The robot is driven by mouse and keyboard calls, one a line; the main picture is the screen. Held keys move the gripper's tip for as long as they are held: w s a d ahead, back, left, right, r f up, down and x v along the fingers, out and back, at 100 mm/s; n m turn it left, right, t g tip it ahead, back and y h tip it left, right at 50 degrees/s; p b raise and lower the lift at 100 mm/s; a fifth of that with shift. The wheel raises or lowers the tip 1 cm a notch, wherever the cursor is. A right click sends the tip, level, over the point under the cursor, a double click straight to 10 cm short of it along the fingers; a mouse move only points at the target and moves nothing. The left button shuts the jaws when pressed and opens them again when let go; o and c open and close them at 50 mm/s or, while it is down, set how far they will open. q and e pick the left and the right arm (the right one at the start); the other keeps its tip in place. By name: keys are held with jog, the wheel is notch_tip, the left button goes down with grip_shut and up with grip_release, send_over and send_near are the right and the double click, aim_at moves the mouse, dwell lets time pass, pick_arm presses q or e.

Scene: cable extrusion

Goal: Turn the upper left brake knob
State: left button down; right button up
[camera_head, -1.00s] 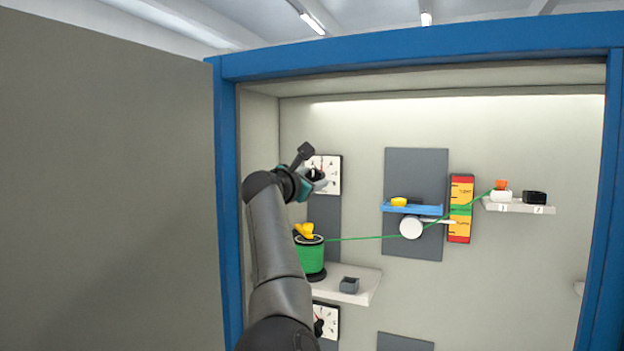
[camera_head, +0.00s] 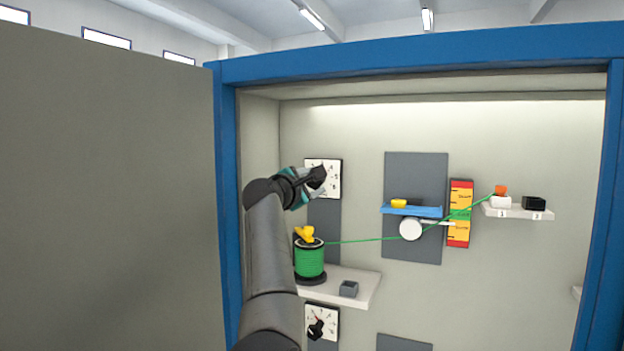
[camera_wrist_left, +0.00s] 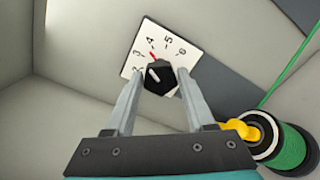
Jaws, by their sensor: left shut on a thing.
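The upper left brake knob (camera_wrist_left: 160,78) is black with a white line, on a white dial plate (camera_wrist_left: 175,45) with numbers. In the wrist view the red mark lies between 3 and 4. My left gripper (camera_wrist_left: 161,84) has one finger on each side of the knob and is shut on it. In the head view my left gripper (camera_head: 318,182) reaches the upper left dial plate (camera_head: 330,165) and hides the knob and part of the numbers. My right gripper is not in view.
Below are a green cable spool (camera_head: 309,262) with a yellow top on a shelf (camera_head: 335,288), and a lower dial (camera_head: 325,312). A green cable (camera_head: 365,239) runs right past a white wheel (camera_head: 411,229). A blue cabinet frame (camera_head: 226,150) borders the left.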

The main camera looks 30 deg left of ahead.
pick_arm(q)
jog(key=shift+m+p, duration=0.3)
jog(key=shift+m, duration=0.9)
jog(key=shift+c, duration=1.3)
grip_release()
jog(key=shift+s, duration=0.1)
jog(key=shift+s, duration=0.55)
jog(key=s+b, duration=0.3)
jog(key=s, duration=1.1)
jog(key=shift+d+b, duration=0.35)
jog(key=shift+d, duration=0.1)
